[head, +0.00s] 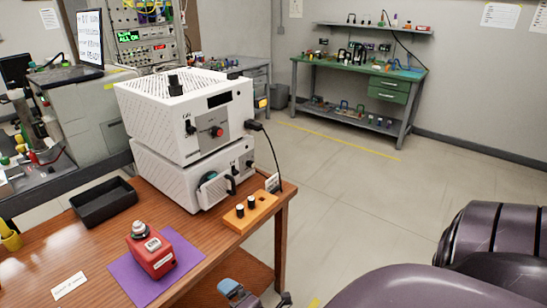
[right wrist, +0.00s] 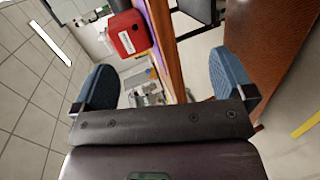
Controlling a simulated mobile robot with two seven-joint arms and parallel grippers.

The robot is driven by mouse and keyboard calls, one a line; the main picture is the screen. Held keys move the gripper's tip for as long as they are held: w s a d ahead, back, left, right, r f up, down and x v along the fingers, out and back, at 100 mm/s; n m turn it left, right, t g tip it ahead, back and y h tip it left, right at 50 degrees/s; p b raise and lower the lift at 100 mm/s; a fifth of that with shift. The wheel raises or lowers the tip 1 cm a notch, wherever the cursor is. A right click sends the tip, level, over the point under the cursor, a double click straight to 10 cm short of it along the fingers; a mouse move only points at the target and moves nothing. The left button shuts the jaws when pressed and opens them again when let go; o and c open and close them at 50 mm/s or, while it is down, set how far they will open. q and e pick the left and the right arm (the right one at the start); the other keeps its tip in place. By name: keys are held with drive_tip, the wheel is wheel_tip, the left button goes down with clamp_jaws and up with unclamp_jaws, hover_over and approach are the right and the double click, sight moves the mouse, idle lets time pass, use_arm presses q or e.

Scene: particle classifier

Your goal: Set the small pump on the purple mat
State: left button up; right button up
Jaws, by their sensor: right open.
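The small pump (head: 152,252) is red with a grey and white top and pale labels. It stands upright on the purple mat (head: 190,252) on the wooden table. In the right wrist view the pump (right wrist: 128,35) is at the top, with a strip of the purple mat (right wrist: 158,18) beside it. My right gripper (right wrist: 165,78) is open and empty, its blue fingertips apart. It is clear of the pump. In the head view a blue fingertip shows at the bottom edge, by the table's front. My left gripper is not in view.
The wooden table (head: 60,245) also holds a black tray (head: 104,203), an orange block with black knobs (head: 250,212), a white label card (head: 69,286) and two stacked white instruments (head: 190,120). A green workbench (head: 360,70) stands at the back. The floor to the right is largely clear.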

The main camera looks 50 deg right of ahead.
drive_tip(key=s+d+f+m+g+y, duration=0.1)
drive_tip(key=s+f+m+g, duration=0.2)
drive_tip(key=s+m, duration=0.8)
drive_tip(key=f+m, duration=0.1)
drive_tip(key=m, duration=0.3)
drive_tip(key=shift+s+d+m, duration=0.15)
drive_tip(key=shift+s+m, duration=0.25)
idle(1.0)
